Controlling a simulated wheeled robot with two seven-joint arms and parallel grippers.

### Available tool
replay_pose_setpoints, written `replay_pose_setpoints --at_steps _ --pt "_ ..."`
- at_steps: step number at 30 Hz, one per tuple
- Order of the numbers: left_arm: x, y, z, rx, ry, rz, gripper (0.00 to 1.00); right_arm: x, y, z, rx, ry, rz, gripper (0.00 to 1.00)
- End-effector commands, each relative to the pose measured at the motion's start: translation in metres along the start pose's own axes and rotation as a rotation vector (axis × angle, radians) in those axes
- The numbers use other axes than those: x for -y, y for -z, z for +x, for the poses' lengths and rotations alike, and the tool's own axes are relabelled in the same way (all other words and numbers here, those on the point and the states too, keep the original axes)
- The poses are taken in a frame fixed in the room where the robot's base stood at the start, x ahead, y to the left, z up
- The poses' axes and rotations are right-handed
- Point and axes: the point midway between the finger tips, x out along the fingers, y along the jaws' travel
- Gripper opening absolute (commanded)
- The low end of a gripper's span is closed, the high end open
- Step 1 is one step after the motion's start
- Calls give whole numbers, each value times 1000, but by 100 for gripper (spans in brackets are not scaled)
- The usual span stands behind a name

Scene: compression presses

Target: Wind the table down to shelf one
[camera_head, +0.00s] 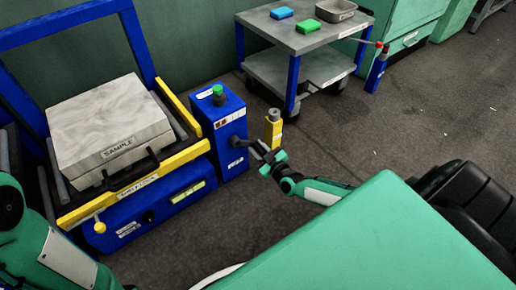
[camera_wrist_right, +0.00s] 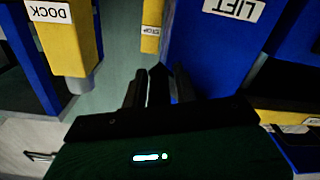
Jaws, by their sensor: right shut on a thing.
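The lift table (camera_head: 182,158) at the left has yellow edges and a blue base, and carries a grey case marked SAMPLE (camera_head: 108,125). A label on its front yellow edge is too small to read surely. The blue lift box (camera_head: 222,125) stands beside it, with a green knob on top and a dark crank arm at its right side. Its LIFT label (camera_wrist_right: 235,8) shows upside down in the right wrist view. My right gripper (camera_head: 264,157) is shut on the dark crank handle (camera_wrist_right: 158,86), mostly hidden between the fingers. My left gripper is out of view.
A yellow post (camera_head: 273,128) stands close by my right gripper. A yellow block marked DOCK (camera_wrist_right: 72,38) shows in the wrist view. A grey cart (camera_head: 305,40) with green and blue blocks and a tray stands behind.

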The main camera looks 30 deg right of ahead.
Motion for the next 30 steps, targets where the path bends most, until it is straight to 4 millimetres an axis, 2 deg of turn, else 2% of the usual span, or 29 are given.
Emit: replay_pose_setpoints --at_steps 1,11,14,25,30 --pt "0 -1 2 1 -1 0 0 -6 3 1 -5 -9 -4 0" --pt "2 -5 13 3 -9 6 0 -14 10 2 -7 -13 -63 0" --pt "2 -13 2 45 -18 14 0 -18 15 2 -7 -14 -107 0" --pt "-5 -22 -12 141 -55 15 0 -37 38 2 -5 -15 -392 0" --pt "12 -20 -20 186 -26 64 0 -43 50 1 -5 -15 -534 0"
